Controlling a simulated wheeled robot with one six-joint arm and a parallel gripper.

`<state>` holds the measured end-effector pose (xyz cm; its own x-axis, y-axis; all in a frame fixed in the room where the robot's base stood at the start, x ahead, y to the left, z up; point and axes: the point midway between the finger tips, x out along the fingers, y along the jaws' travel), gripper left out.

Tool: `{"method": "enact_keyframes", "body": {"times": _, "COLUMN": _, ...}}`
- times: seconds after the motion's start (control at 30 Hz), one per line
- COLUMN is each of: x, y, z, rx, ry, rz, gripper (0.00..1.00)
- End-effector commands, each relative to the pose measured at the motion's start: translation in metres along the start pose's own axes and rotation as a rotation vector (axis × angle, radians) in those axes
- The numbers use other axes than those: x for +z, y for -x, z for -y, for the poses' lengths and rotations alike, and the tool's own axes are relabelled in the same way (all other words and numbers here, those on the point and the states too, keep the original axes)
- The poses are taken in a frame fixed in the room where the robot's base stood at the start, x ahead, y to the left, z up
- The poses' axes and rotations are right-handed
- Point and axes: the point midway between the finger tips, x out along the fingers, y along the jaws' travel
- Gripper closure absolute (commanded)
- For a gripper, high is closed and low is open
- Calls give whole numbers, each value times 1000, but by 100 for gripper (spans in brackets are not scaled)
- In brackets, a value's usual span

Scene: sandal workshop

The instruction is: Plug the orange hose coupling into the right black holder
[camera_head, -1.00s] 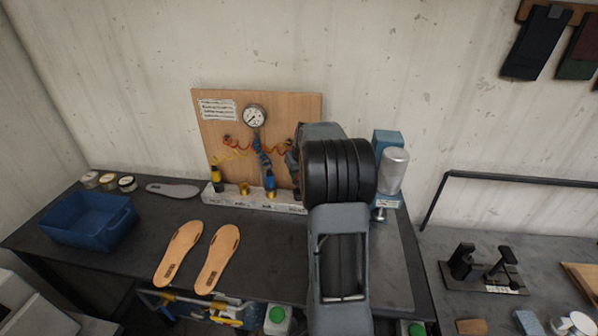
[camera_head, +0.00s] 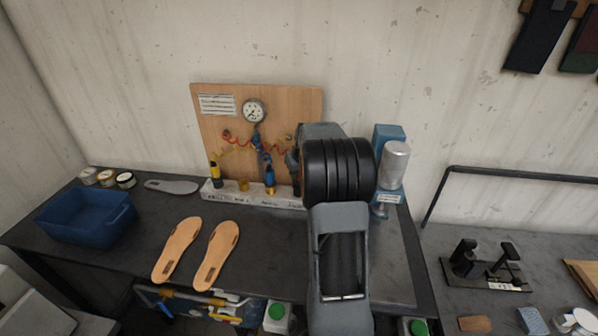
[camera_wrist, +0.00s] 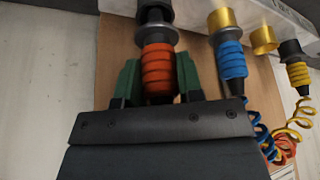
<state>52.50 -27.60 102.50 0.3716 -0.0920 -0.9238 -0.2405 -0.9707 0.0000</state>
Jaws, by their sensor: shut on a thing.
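In the wrist view, the orange hose coupling (camera_wrist: 157,68) sits between the green fingers of my gripper (camera_wrist: 158,82), which is shut on it. Its grey collar end points at the right black holder (camera_wrist: 155,12) and lines up with it. The collar meets or overlaps the holder's mouth; I cannot tell how deep it sits. In the head view my arm hides the gripper, the orange coupling and most of the right holder.
Beside it, the blue coupling (camera_wrist: 229,57) stands in a brass holder. An empty brass holder (camera_wrist: 263,40) and the yellow coupling (camera_wrist: 298,73) follow. A blue machine (camera_head: 388,140) stands right of my arm. Insoles (camera_head: 177,250) and a blue bin (camera_head: 86,216) lie left.

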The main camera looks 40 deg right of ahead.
Motion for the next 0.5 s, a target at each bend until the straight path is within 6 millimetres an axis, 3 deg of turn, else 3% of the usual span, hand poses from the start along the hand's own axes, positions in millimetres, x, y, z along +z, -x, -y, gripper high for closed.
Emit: {"method": "enact_keyframes", "body": {"times": 0.5, "x": 4, "y": -10, "z": 0, "rx": 0, "ry": 0, "rz": -1, "gripper": 92}}
